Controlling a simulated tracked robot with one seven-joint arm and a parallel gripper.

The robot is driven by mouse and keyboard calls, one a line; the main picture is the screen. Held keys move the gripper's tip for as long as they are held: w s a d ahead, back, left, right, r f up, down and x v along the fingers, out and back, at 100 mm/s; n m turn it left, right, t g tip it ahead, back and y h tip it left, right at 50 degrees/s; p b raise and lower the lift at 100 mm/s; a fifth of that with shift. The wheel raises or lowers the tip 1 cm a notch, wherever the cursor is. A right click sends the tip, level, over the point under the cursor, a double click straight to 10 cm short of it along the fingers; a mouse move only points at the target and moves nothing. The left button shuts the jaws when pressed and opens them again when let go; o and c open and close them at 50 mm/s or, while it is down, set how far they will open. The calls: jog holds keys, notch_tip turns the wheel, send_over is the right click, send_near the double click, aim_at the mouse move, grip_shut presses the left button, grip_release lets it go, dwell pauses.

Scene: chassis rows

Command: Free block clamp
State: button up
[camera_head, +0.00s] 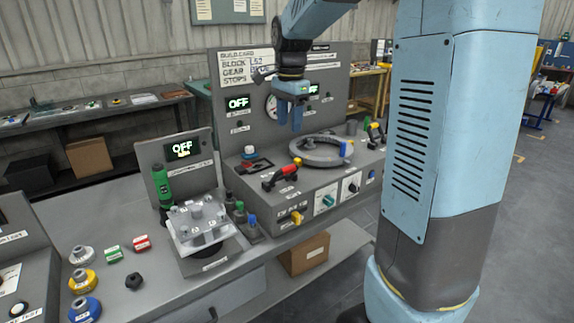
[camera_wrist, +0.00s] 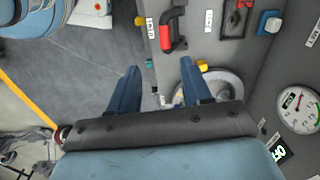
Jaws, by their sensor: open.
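A red-handled toggle clamp (camera_head: 280,177) stands on the grey console at the front left of a grey ring (camera_head: 318,154). Another clamp-like lever with a yellow and black handle (camera_head: 376,134) stands to the right of the ring. I cannot read a label that tells which is the block clamp. My gripper (camera_head: 290,122) is open and empty, with its blue fingers pointing down above the ring, apart from both levers. In the wrist view my gripper (camera_wrist: 160,68) shows its fingers spread. A red handle (camera_wrist: 170,30) lies beyond the fingertips, and the ring (camera_wrist: 228,82) is partly hidden by the right finger.
The console's upright panel (camera_head: 225,75) stands close behind my gripper, with a gauge and displays. A clear-topped fixture (camera_head: 200,220) and a green bottle-like tool (camera_head: 161,184) stand on the left bench. A cardboard box (camera_head: 305,253) sits on the lower shelf. Air around my gripper's front is free.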

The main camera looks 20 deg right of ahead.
aim_at(287, 167)
jog(key=shift+m, duration=0.4)
jog(key=f, duration=0.4)
jog(key=w+f, duration=0.1)
jog(key=f, duration=0.9)
jog(key=shift+w+f, duration=0.25)
jog(key=shift+w, duration=0.05)
jog(key=shift+c, duration=0.5)
jog(key=shift+a, duration=0.1)
grip_shut()
